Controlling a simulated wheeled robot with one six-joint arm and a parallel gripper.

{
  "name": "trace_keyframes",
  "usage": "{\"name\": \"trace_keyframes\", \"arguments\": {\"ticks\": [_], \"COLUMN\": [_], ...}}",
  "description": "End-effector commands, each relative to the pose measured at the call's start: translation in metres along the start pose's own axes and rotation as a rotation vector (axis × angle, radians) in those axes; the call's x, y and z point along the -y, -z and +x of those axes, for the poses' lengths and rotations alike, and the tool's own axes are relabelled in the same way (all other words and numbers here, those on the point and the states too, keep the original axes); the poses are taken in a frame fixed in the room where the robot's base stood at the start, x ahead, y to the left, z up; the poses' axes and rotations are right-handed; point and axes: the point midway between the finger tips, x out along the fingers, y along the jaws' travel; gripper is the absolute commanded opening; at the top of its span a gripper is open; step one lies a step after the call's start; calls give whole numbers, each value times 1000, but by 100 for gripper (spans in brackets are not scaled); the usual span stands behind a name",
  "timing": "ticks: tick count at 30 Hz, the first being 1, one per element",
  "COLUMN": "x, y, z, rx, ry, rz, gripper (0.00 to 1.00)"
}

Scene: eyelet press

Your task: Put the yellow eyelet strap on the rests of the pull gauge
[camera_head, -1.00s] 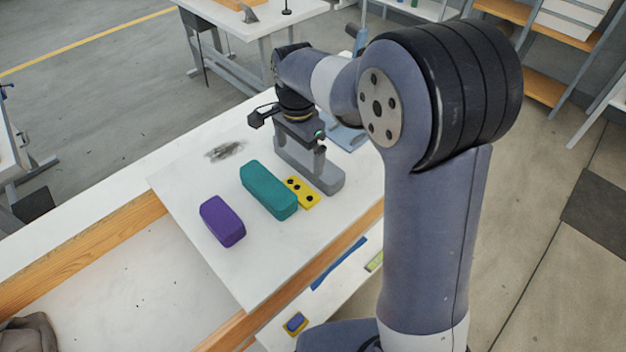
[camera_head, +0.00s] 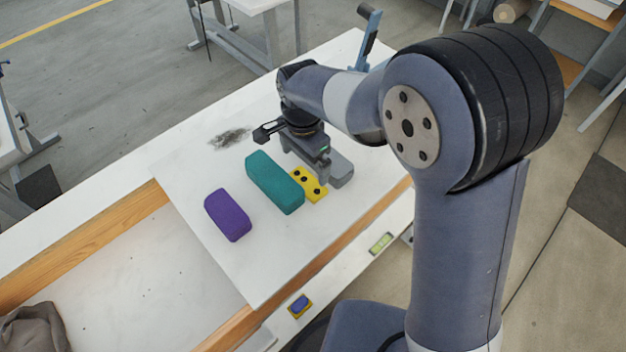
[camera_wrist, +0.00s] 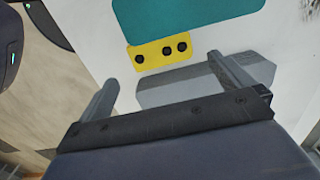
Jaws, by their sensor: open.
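The yellow eyelet strap (camera_head: 310,184) lies flat on the white table board, with black-ringed holes along it. It is beside the long teal block, and part of it is hidden by my gripper in the head view. The strap shows whole in the wrist view (camera_wrist: 150,57), with three dark holes. My gripper (camera_head: 320,172) is open and empty, just above the strap and the grey block. In the wrist view its two fingers (camera_wrist: 163,70) are spread apart, with the strap beyond them. I cannot tell which thing is the pull gauge, and no rests show clearly.
A teal block (camera_head: 273,184) stands close against the strap, and a purple block (camera_head: 228,214) further left. A grey block (camera_head: 342,170) is on the strap's other side. A blue lever (camera_head: 369,38) rises at the back.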

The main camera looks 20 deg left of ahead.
Motion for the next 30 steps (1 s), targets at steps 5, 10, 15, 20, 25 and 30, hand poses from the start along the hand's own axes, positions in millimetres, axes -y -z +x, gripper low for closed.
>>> {"name": "trace_keyframes", "arguments": {"ticks": [5, 10, 15, 20, 25, 30], "x": [0, -1, -2, -2, -1, -1], "y": [0, 1, 1, 1, 1, 1], "z": [22, 34, 59, 76, 79, 79], "rx": [0, 1, 1, 0, 0, 0], "ry": [-1, -3, -4, -1, 1, 1], "rz": [1, 1, 1, 1, 1, 1], "gripper": [100, 100, 100, 100, 100, 94]}}
